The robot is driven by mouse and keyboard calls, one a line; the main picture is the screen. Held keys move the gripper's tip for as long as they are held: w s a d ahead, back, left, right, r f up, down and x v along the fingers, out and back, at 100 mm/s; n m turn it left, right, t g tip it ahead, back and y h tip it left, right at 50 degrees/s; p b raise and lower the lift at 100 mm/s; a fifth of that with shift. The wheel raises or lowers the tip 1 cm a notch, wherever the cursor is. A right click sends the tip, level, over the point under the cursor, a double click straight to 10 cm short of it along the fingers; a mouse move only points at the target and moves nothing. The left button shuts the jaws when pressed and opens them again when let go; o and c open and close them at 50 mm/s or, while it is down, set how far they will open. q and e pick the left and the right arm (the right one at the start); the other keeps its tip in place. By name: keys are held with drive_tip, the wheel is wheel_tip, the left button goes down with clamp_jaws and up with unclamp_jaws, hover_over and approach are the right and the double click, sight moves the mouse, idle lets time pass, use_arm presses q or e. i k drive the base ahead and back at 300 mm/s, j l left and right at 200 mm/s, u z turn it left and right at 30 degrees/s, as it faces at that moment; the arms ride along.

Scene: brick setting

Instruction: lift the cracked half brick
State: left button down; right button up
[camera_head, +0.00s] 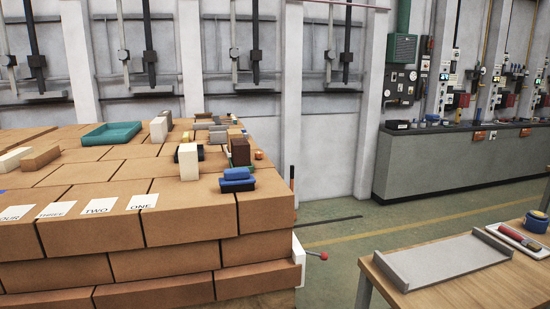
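Several small blocks stand on the brick-built platform (180,216), and I cannot tell which is the cracked half brick; no crack is visible at this size. A cream block (188,162) stands upright near the right part of the top. A dark brown block (240,152) stands to its right. A tan brick (41,158) lies at the left, next to a white brick (13,158). A pale upright block (158,130) stands right of the teal tray. Grey blocks (218,134) sit farther back, partly hidden by others. Neither of my grippers is in view.
A teal tray (110,134) sits at the back of the platform. A blue-topped tool (237,180) lies near the right front edge. Paper labels, including ONE (142,202) and TWO (99,207), lie along the front. A wooden table (480,285) with a grey tray (440,259) stands right.

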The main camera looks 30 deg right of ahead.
sight(239, 148)
drive_tip(key=z, duration=0.8)
drive_tip(key=i+j+u, duration=0.2)
drive_tip(key=k, duration=0.1)
